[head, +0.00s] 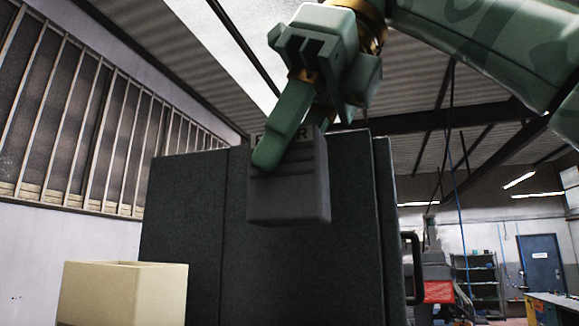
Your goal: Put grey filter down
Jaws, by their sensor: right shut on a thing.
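The grey filter (290,193) is a dark grey box with lettering on its upper part, partly covered by a green finger. My right gripper (293,150) comes in from the upper right and is shut on the filter's upper part. The filter is held up in front of a large dark cabinet-like block; nothing visible supports it from below. I cannot tell whether it touches the block. My left gripper is not in view.
The large dark block (190,230) fills the middle, with a handle (412,268) on its right side. A cream box (122,293) stands at the lower left. A shelf (478,282) and a blue door (540,264) are far back right.

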